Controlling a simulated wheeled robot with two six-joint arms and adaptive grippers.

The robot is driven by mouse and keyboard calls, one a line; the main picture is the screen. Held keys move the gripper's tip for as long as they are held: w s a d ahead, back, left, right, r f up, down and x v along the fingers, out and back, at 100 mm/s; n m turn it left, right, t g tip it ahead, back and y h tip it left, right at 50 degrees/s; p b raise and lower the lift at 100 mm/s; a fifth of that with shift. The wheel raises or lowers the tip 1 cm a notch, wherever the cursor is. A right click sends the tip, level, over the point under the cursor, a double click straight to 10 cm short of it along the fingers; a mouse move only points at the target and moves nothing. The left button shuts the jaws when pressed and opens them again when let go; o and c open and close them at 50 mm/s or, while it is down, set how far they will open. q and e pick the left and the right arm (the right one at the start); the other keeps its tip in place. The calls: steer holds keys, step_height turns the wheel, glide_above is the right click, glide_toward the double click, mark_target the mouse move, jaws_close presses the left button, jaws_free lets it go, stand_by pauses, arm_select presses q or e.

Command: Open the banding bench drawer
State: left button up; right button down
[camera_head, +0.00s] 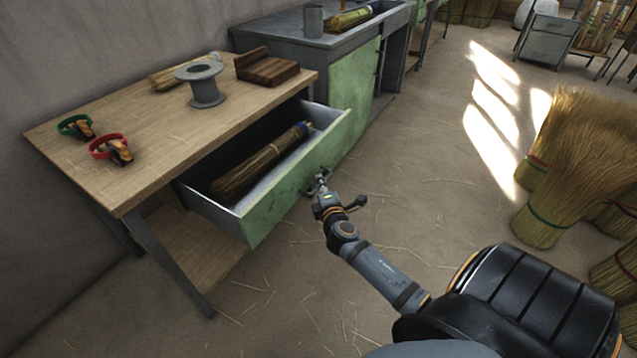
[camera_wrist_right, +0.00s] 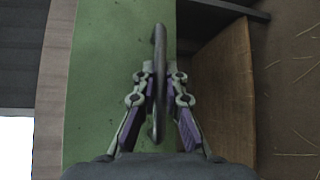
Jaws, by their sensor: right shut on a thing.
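The banding bench (camera_head: 150,120) has a wooden top, and its drawer (camera_head: 290,187) with a green front stands pulled well out. A bundle of straw with a dark handle end (camera_head: 262,160) lies inside the drawer. My right gripper (camera_head: 319,181) is at the middle of the drawer front. In the right wrist view its two fingers (camera_wrist_right: 160,95) are closed around the dark bar handle (camera_wrist_right: 159,60), in front of the green drawer front (camera_wrist_right: 100,90). My left gripper shows in neither view.
Straw bundles (camera_head: 585,150) stand at the right. The floor (camera_head: 420,150) between is mostly clear, with loose straw.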

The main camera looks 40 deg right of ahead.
stand_by(0.3)
steer(key=c, duration=1.4)
jaws_free()
steer(key=v, duration=1.2)
steer(key=shift+f, duration=0.1)
